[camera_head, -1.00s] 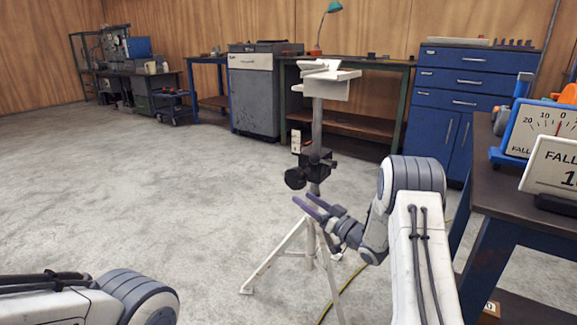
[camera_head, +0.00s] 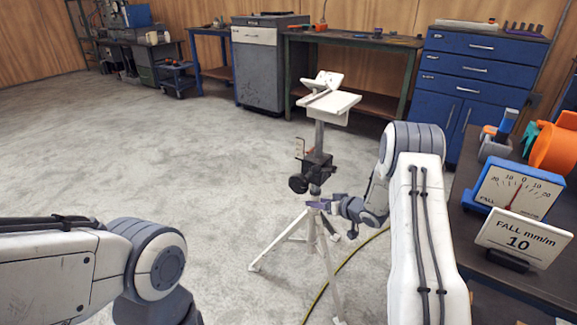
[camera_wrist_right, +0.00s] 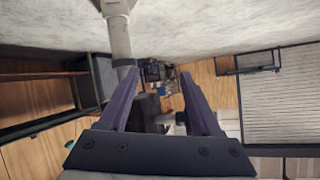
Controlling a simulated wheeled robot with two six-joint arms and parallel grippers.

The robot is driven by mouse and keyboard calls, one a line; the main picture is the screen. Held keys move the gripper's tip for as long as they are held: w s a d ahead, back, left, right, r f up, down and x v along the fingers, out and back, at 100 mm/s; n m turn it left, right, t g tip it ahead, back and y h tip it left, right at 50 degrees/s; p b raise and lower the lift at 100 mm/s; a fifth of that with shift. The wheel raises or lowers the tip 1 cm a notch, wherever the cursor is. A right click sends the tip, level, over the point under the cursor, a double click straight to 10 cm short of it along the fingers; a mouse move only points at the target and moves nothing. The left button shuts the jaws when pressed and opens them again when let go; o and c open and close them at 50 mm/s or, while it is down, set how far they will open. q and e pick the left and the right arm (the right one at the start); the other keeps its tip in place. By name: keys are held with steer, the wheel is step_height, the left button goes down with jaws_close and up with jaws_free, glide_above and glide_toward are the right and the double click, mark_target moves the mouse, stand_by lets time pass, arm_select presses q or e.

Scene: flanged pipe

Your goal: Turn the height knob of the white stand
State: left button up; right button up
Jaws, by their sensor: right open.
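The white stand (camera_head: 333,104) stands on the floor on splayed tripod legs, with a white tray top. A black clamp block (camera_head: 317,168) sits on its column, with a round black knob (camera_head: 298,184) on the left side. My right gripper (camera_head: 314,203) is open just below the block, beside the column. In the right wrist view its purple fingers (camera_wrist_right: 157,78) are apart, with the column (camera_wrist_right: 120,42) near the left finger and the dark block (camera_wrist_right: 148,106) seen between them. Contact cannot be told. My left arm shows lower left; its gripper is out of view.
A dark table at right carries a dial gauge (camera_head: 515,190) and a "FALL mm/m 10" sign (camera_head: 524,238). A yellow cable (camera_head: 345,283) runs on the floor by the tripod. Blue drawers (camera_head: 470,80) and a workbench (camera_head: 360,42) stand behind. Floor at left is clear.

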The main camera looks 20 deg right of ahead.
mark_target(291, 179)
steer(key=r+n+y+p, duration=0.2)
steer(key=p, duration=0.1)
steer(key=s+r+n+t+y+p, duration=0.1)
steer(key=r+n+y+p, duration=0.1)
steer(key=p, duration=0.1)
steer(key=a+r+n+t+y+p, duration=0.1)
steer(key=r+n+y+p, duration=0.1)
steer(key=p, duration=0.2)
steer(key=shift+s+r, duration=0.4)
steer(key=shift+s+a+r, duration=0.1)
steer(key=shift+s+a, duration=0.05)
steer(key=shift+s, duration=0.05)
steer(key=shift+a+y, duration=0.15)
steer(key=shift+y, duration=0.15)
arm_select(q)
steer(key=w+d+r+m+t+h+b, duration=0.1)
steer(key=w+r, duration=0.3)
steer(key=r, duration=0.6)
steer(key=shift+w+r+t, duration=0.15)
steer(key=shift+r+t, duration=0.05)
steer(key=shift+t, duration=0.5)
arm_select(e)
steer(key=x, duration=1)
steer(key=shift+w+a+r, duration=0.1)
steer(key=shift+w, duration=0.1)
arm_select(q)
steer(key=shift+d, duration=0.1)
